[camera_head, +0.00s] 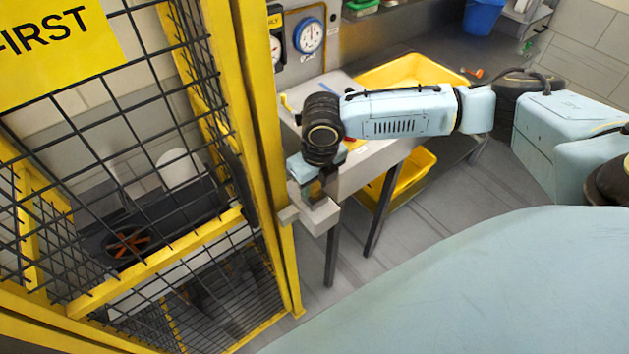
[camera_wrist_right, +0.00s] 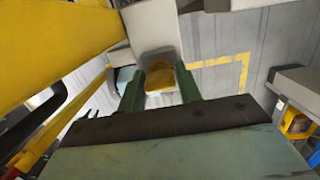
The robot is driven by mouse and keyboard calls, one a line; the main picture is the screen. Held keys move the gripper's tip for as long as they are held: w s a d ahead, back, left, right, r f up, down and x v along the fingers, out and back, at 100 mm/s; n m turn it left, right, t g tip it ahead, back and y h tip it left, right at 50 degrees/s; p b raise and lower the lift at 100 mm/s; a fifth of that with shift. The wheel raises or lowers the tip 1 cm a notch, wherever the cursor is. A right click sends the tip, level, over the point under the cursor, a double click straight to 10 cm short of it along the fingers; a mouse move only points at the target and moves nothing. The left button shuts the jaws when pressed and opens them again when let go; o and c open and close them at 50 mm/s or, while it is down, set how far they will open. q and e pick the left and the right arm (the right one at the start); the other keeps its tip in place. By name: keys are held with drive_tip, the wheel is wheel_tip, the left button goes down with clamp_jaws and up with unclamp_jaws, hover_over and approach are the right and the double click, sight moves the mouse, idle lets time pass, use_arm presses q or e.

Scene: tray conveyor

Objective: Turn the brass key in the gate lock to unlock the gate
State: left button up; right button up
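The brass key (camera_wrist_right: 160,77) shows in the right wrist view as a yellow-brown piece in front of the grey lock housing (camera_wrist_right: 150,30). In the head view my right gripper (camera_head: 322,188) is at the grey gate lock (camera_head: 315,215) on the yellow gate post (camera_head: 262,150); the key is hidden there. The mesh gate (camera_head: 150,255) stands at the left. My left gripper is not in view.
A bench with a yellow tray (camera_head: 425,68) stands behind my right arm, and a yellow bin (camera_head: 412,180) is under it. Gauges (camera_head: 309,35) hang on a panel behind the post. Bare floor (camera_head: 395,250) lies right of the lock.

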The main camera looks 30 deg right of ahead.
drive_tip(key=c, duration=0.6)
drive_tip(key=shift+m+p, duration=1.4)
drive_tip(key=shift+p, duration=0.3)
drive_tip(key=shift+m+h, duration=0.3)
drive_tip(key=shift+m, duration=1.3)
drive_tip(key=m, duration=0.3)
